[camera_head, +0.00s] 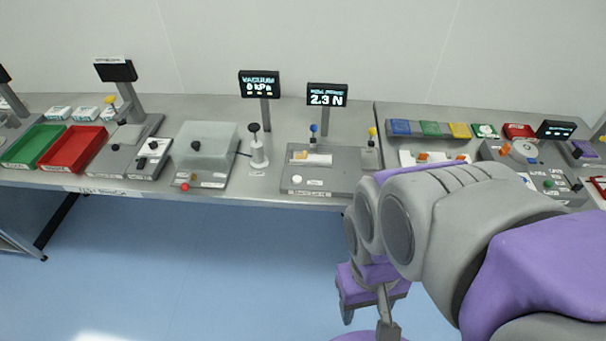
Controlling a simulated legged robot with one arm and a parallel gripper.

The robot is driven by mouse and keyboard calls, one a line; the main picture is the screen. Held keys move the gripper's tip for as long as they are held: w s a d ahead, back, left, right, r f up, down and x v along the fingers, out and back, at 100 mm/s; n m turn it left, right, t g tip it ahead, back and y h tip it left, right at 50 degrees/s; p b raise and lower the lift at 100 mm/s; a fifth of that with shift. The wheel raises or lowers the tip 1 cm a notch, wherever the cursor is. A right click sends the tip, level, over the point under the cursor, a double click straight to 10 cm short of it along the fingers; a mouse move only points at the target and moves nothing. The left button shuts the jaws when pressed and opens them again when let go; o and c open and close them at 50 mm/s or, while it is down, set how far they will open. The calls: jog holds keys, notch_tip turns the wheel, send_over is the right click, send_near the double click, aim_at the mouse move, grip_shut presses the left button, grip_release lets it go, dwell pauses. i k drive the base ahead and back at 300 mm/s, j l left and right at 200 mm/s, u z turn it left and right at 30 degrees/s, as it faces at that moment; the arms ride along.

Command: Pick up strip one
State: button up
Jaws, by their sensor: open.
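No label that I can read marks strip one. A small pale strip-like piece with an orange end (311,158) lies on the grey plate of the peel station (325,180), below the 2.3 N display. Small orange pieces (424,156) also show on a white holder on the right bench; I cannot tell whether either is the strip. My gripper (368,312) hangs low in front of the bench, over the blue floor, apart from everything on the bench. It is open, with nothing seen between its fingers.
My arm covers part of the right bench's front. A clear-lidded box (206,150), a vacuum display (259,85), a red tray (72,150) and a green tray (34,147) stand on the left bench. Floor in front is clear.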

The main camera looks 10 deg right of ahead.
aim_at(305, 158)
jog(key=i+l+u, duration=0.15)
jog(key=l+u, duration=0.2)
jog(key=l, duration=0.2)
jog(key=i+l+u, duration=0.1)
jog(key=l+u, duration=0.25)
jog(key=l, duration=0.25)
